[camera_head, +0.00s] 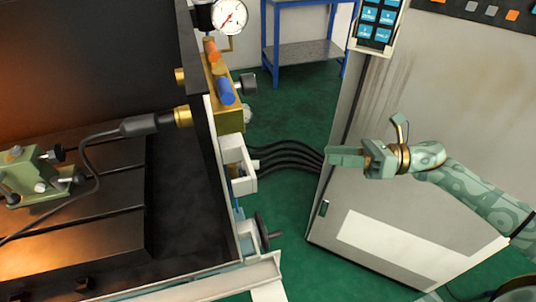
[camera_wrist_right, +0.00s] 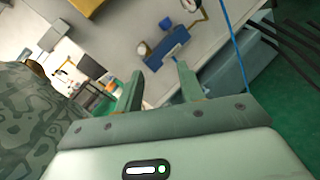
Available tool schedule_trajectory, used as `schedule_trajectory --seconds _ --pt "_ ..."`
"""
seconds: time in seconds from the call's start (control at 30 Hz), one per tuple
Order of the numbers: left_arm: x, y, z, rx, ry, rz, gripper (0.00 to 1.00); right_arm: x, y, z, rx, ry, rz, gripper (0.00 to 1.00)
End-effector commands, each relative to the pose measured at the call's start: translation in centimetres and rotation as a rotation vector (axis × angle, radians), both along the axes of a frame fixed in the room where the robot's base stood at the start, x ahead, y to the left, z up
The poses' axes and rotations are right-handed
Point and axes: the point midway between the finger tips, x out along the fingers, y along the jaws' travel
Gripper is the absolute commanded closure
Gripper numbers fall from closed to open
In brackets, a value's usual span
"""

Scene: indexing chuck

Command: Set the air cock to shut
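A brass block (camera_head: 227,118) is on the machine's side wall below a round gauge (camera_head: 230,16). It carries an orange handle-like part (camera_head: 211,50) and a blue one (camera_head: 226,90); I cannot tell which is the air cock or how it is set. A black knob (camera_head: 248,84) sticks out to the right. My right gripper (camera_head: 332,157) is in front of the grey cabinet, to the right of the block and apart from it. In the right wrist view its two fingers (camera_wrist_right: 157,92) are spread and empty, with a blue part (camera_wrist_right: 168,47) beyond them. My left gripper is not in view.
Black hoses (camera_head: 285,155) run from the machine to the grey cabinet (camera_head: 385,225). A white open box (camera_head: 238,160) and a black handwheel (camera_head: 264,232) are below the block. A blue-framed table (camera_head: 305,50) stands behind. Green floor lies between machine and cabinet.

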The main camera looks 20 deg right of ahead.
Motion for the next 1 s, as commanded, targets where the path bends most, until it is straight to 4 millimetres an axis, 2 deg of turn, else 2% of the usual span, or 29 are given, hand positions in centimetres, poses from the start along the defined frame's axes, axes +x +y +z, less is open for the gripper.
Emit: schedule_trajectory --seconds 0.07,0.2,0.37,0.6,0.8,1.0 --pt "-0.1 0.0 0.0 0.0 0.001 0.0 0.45 -1.8 1.6 0.4 -0.052 -0.124 0.097 0.61" --pt "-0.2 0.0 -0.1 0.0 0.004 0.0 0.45 -2.3 2.4 0.5 -0.081 -0.24 0.133 0.61" --pt "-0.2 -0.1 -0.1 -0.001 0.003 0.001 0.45 -1.5 4.7 0.6 -0.082 -0.251 0.133 0.61" --pt "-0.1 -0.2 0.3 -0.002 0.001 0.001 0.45 0.5 10.6 0.8 -0.081 -0.251 0.131 0.61" --pt "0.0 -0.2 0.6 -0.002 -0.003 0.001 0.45 1.9 14.7 0.7 -0.081 -0.248 0.129 0.61" --pt "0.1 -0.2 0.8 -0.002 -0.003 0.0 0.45 2.6 17.0 0.6 -0.083 -0.245 0.128 0.61"
